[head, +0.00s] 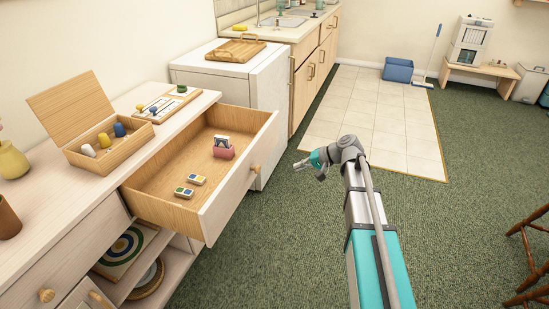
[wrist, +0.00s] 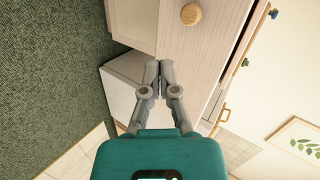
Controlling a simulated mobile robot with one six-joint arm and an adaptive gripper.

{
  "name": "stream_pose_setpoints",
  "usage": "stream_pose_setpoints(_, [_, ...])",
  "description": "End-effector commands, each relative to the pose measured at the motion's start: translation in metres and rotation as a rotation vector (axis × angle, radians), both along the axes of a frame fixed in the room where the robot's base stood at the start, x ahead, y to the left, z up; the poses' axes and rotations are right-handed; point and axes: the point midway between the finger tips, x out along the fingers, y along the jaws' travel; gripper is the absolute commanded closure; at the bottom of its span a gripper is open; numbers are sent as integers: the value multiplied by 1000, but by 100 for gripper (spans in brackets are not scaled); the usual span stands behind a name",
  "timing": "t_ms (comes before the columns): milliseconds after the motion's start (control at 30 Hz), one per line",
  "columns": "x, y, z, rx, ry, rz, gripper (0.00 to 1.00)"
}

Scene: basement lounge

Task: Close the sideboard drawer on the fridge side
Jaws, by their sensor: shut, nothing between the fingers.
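The fridge-side sideboard drawer (head: 232,196) stands pulled well out, with its pale front facing right. Its round wooden knob (head: 255,168) shows in the head view, and also in the wrist view (wrist: 190,14). Inside lie two small coloured blocks (head: 190,186) and a pink holder with cards (head: 223,148). My gripper (head: 299,165) is shut and empty, to the right of the drawer front and apart from it in the head view. In the wrist view, my closed fingertips (wrist: 158,66) point toward the pale drawer front (wrist: 200,45), beside the knob; the exact gap is hard to tell.
The white fridge (head: 268,92) stands just beyond the drawer, with a wooden board on top. The sideboard top (head: 60,195) holds an open wooden box (head: 105,150) and a game board. Green carpet to the right is clear up to a wooden chair (head: 530,250).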

Motion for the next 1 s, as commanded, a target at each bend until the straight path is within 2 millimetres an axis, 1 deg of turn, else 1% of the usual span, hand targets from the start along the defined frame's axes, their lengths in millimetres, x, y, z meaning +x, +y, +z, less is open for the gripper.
stream_pose_setpoints(33, [13, -1, -15, 37, -6, -9, 100])
stream_pose_setpoints(267, [53, -5, -30, 213, -37, -46, 100])
stream_pose_setpoints(500, [94, -16, -43, 395, -67, -89, 100])
stream_pose_setpoints(600, [108, -22, -46, 463, -79, -103, 100])
stream_pose_setpoints(800, [126, -32, -48, 557, -94, -124, 100])
stream_pose_setpoints(1000, [132, -36, -45, 590, -100, -132, 100])
